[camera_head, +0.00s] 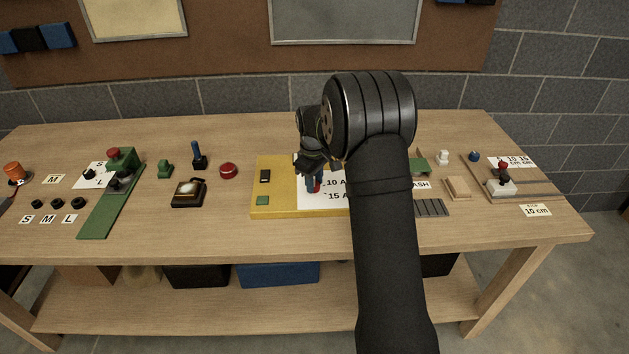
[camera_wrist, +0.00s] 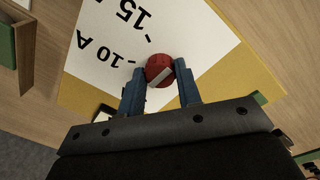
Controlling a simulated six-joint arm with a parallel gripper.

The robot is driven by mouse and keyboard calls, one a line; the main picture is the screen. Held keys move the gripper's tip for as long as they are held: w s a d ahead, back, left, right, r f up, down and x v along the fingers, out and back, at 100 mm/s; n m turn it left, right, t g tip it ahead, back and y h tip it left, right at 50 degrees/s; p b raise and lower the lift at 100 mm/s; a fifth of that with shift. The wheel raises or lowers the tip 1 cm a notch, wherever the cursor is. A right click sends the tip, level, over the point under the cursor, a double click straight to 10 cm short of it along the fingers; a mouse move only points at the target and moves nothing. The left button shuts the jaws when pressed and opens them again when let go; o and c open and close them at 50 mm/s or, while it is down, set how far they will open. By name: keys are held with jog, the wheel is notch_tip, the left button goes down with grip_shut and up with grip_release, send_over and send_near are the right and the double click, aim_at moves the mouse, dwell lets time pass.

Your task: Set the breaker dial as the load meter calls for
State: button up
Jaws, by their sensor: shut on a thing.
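The breaker dial, a round red knob with a pale bar across its face, shows in the wrist view (camera_wrist: 157,63). In the head view only a sliver of red shows beside my gripper (camera_head: 313,188). My gripper's blue fingers (camera_wrist: 160,75) are shut on the dial, one on each side. The dial is on a white card (camera_wrist: 190,35) marked 10 A and 15 A, on a yellow panel (camera_head: 283,208). I cannot tell which mark the pale bar points to. No load meter reading is legible; my arm hides the panel's right part.
A small black block (camera_head: 265,176) and a green square (camera_head: 262,201) are on the panel's left part. A red button (camera_head: 228,171) and a black-and-brown device (camera_head: 188,193) stand to the left. A grey ribbed plate (camera_head: 432,208) lies right of my arm. The table's front strip is clear.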

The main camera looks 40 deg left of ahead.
jog(key=m, duration=0.5)
jog(key=shift+a+m, duration=0.1)
jog(key=shift+m, duration=0.3)
jog(key=m, duration=0.5)
jog(key=shift+s, duration=0.1)
dwell(0.3)
jog(key=o, duration=1)
jog(key=shift+c, duration=0.2)
notch_tip(320, 180, up, 18)
jog(key=shift+s+a+f, duration=0.25)
jog(key=shift+s+a, duration=0.05)
jog(key=shift+a, duration=0.05)
jog(key=shift+f, duration=0.1)
jog(key=f, duration=1.7)
jog(key=shift+w+d+f, duration=0.2)
jog(key=shift+w+d, duration=0.1)
jog(key=shift+d, duration=0.05)
